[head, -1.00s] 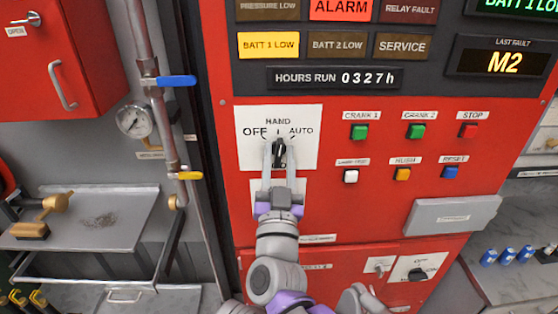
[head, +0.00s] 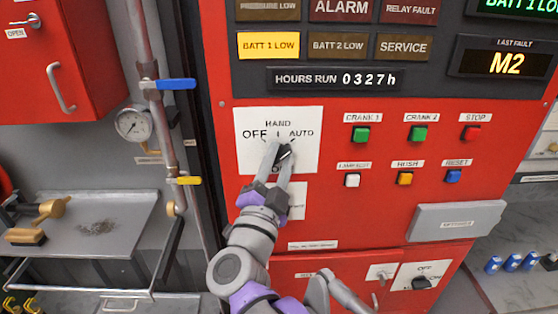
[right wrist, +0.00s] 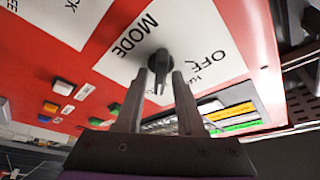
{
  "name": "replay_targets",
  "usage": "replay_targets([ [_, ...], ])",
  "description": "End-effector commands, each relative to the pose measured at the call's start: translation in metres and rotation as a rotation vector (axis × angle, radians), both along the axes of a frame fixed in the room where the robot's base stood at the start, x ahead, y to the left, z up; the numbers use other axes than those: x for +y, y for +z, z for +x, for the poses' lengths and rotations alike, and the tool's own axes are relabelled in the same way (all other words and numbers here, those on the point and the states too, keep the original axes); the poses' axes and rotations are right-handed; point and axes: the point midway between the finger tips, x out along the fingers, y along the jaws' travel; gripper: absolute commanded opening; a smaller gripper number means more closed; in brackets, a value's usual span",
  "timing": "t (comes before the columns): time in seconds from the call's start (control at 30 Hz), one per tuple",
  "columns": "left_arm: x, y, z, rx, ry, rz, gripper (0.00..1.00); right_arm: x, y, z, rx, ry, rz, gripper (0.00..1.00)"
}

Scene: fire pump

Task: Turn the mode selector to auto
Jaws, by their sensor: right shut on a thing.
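The black mode selector (head: 285,152) sits on a white plate (head: 304,119) marked OFF, HAND and AUTO on the red panel. Its handle leans up and to the right, toward AUTO. My right gripper (head: 279,153) is shut on it, with its fingers tilted to the right. In the right wrist view the selector (right wrist: 160,64) shows between the two fingertips (right wrist: 160,80), partly hidden by them. The words MODE and OFF can be read on the plate there.
Push buttons, including a green one (head: 361,134) and a white one (head: 352,180), stand right of the plate. A grey box (head: 456,219) juts out at the lower right. A pipe with a blue-handled valve (head: 170,84) and a gauge (head: 133,123) are on the left.

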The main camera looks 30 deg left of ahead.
Motion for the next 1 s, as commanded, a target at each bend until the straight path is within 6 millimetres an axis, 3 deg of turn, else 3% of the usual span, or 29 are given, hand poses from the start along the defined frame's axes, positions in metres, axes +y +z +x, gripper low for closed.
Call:
replay_targets([
  [0.57, 0.000, 0.000, 0.000, 0.000, 0.000, 0.000, 0.00, 0.000, 0.000, 0.000, 0.016, 0.000, 0.026, 0.00],
  [0.6, 0.000, 0.000, 0.000, 0.000, 0.000, 0.000, 0.00, 0.000, 0.000, 0.000, 0.016, 0.000, 0.026, 0.45],
  [0.87, 0.000, 0.000, 0.000, 0.000, 0.000, 0.000, 0.00, 0.000, 0.000, -0.001, 0.016, 0.000, 0.026, 0.46],
  [1.0, 0.000, -0.003, -0.001, 0.002, 0.000, 0.000, 0.00, -0.002, -0.003, -0.011, 0.016, 0.003, 0.026, 0.46],
])
